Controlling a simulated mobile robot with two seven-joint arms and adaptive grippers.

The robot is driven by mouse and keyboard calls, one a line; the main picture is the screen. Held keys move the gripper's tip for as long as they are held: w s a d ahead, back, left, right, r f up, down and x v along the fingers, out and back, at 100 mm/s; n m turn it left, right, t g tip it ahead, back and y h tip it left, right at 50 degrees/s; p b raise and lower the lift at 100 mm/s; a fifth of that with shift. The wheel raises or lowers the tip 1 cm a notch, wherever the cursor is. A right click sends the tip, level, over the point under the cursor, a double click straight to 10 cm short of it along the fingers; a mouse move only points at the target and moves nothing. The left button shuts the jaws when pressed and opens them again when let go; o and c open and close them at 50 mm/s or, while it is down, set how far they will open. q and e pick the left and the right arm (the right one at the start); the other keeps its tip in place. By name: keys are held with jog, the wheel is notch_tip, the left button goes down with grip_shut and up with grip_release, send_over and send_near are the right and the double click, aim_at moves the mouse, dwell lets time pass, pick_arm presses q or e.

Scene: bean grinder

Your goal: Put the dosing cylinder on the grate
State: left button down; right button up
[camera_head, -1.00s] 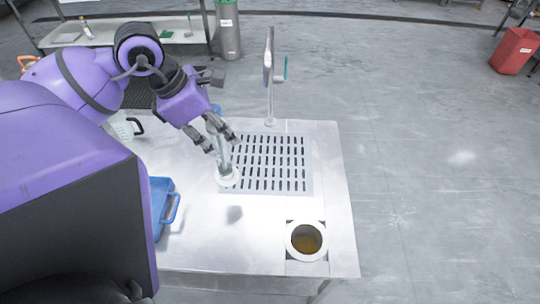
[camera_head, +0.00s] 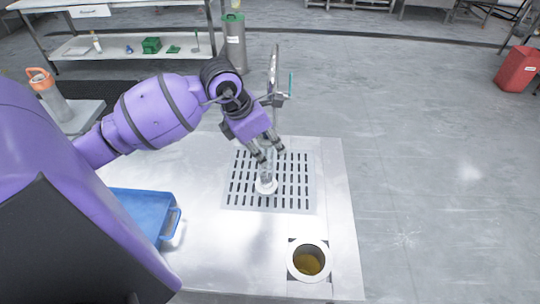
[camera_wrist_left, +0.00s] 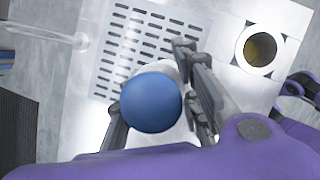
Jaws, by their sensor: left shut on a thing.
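The dosing cylinder (camera_head: 266,186) is a slim clear upright tube with a round white base. My left gripper (camera_head: 267,154) is shut on its upper part. The base appears over the middle-left of the slotted grate (camera_head: 228,203); whether it touches the slots I cannot tell. In the left wrist view a round blue top (camera_wrist_left: 150,103) is between the fingers and hides most of the tube below. The grate (camera_wrist_left: 117,45) also shows there. My right gripper is not seen.
A tall metal tap (camera_head: 273,90) stands behind the grate. A white-rimmed round opening with brown contents (camera_head: 308,262) is at the front right of the metal table (camera_head: 340,220). A blue tray (camera_head: 140,208) lies at the left. Table right of the grate is clear.

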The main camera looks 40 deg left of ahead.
pick_arm(q)
jog(key=shift+w+d+f, duration=0.15)
jog(key=shift+w+f, duration=0.2)
jog(key=shift+f, duration=0.05)
notch_tip(320, 180, down, 4)
jog(key=shift+w+r, duration=0.15)
jog(key=shift+r, duration=0.1)
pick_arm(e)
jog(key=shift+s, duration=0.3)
pick_arm(q)
jog(key=shift+f, duration=0.15)
jog(key=c, duration=1.6)
grip_release()
jog(key=o, duration=0.3)
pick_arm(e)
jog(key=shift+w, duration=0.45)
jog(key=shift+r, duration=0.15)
